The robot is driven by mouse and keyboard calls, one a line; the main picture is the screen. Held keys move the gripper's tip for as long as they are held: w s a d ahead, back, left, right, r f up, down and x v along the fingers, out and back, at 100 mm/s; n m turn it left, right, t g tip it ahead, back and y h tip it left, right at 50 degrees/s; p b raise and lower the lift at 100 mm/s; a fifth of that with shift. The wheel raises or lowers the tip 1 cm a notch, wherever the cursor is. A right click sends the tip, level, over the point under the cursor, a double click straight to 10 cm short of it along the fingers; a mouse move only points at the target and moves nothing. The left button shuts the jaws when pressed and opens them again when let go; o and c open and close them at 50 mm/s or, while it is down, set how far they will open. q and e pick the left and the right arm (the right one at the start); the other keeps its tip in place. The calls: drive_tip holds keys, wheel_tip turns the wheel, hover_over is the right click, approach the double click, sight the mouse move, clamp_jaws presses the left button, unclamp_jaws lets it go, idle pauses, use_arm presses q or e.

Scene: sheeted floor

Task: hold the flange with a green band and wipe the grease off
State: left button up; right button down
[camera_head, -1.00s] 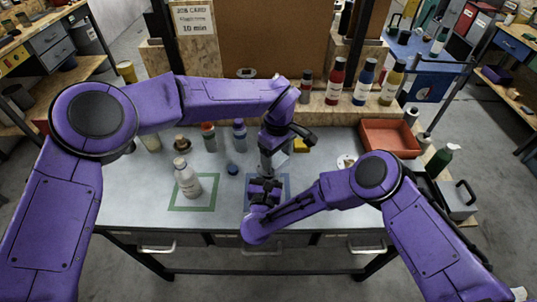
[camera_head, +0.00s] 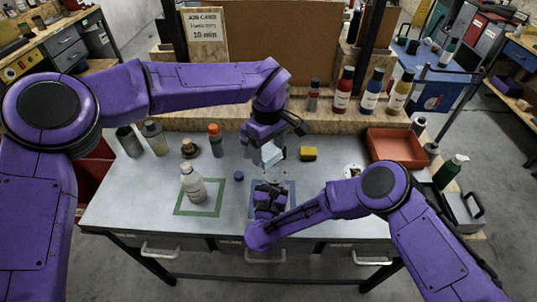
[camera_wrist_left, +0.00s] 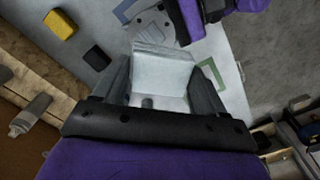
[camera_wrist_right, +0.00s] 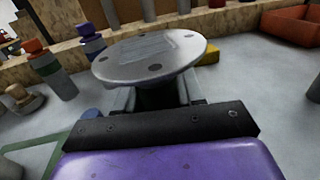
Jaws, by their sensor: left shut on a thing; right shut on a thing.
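My right gripper (camera_wrist_right: 160,95) is shut on a grey metal flange (camera_wrist_right: 155,58), a round disc with bolt holes on a dark neck. Its face is up, with a paler streaked rectangular patch; no green band shows on its visible part. In the head view my right gripper (camera_head: 270,192) holds it above the blue square, where the flange is hard to make out. My left gripper (camera_head: 266,142) is shut on a pale cloth (camera_head: 271,156), just above and beyond the right gripper. The cloth (camera_wrist_left: 160,75) also fills the space between the jaws in the left wrist view.
A white bottle (camera_head: 192,184) stands in the green square. A small blue cap (camera_head: 238,176), a yellow block (camera_head: 308,154) and an orange-topped bottle (camera_head: 215,140) stand nearby. A red tray (camera_head: 396,148) is at the right. Several bottles line the back shelf.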

use_arm(q)
drive_tip(key=shift+r, duration=1.1)
use_arm(e)
drive_tip(key=c, duration=0.6)
unclamp_jaws()
drive_tip(key=shift+s, duration=0.1)
drive_tip(key=s, duration=0.4)
drive_tip(key=s+a, duration=0.1)
drive_tip(key=s, duration=0.2)
drive_tip(key=s+a, duration=0.1)
drive_tip(key=s, duration=0.3)
drive_tip(key=shift+s, duration=0.35)
use_arm(q)
drive_tip(key=shift+d, duration=0.1)
